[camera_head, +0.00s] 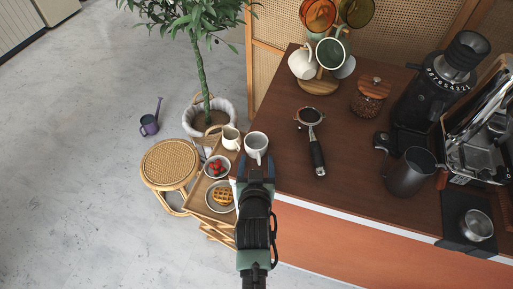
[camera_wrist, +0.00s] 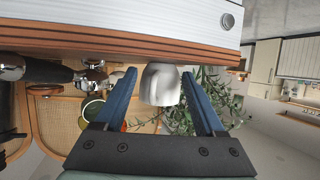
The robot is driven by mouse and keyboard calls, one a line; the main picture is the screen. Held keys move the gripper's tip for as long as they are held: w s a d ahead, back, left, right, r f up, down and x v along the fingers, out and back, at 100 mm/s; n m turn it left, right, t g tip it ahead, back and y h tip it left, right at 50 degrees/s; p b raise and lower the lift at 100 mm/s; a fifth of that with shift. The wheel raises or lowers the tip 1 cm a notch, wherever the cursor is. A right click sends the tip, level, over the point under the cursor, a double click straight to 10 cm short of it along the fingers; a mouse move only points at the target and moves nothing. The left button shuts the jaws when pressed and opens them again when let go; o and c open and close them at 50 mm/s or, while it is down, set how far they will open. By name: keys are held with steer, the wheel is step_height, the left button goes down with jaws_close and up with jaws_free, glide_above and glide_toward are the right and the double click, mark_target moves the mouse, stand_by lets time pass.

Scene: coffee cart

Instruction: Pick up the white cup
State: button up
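A white cup (camera_head: 256,142) stands upright at the near left corner of the dark wooden counter, its handle towards my gripper. My gripper (camera_head: 255,172) is open, with its fingertips just short of the cup in the head view. In the wrist view, the picture is upside down and the cup (camera_wrist: 160,86) shows between the two blue fingers of my gripper (camera_wrist: 160,78). I cannot tell whether a finger touches it.
A cream pitcher (camera_head: 231,138) stands close left of the cup, near a tray with strawberries (camera_head: 217,167) and a waffle (camera_head: 222,196). A portafilter (camera_head: 314,140) lies to the right. A mug rack (camera_head: 319,85) and grinder (camera_head: 432,90) stand farther back.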

jaws_close()
steer(key=shift+r, duration=0.1)
stand_by(1.1)
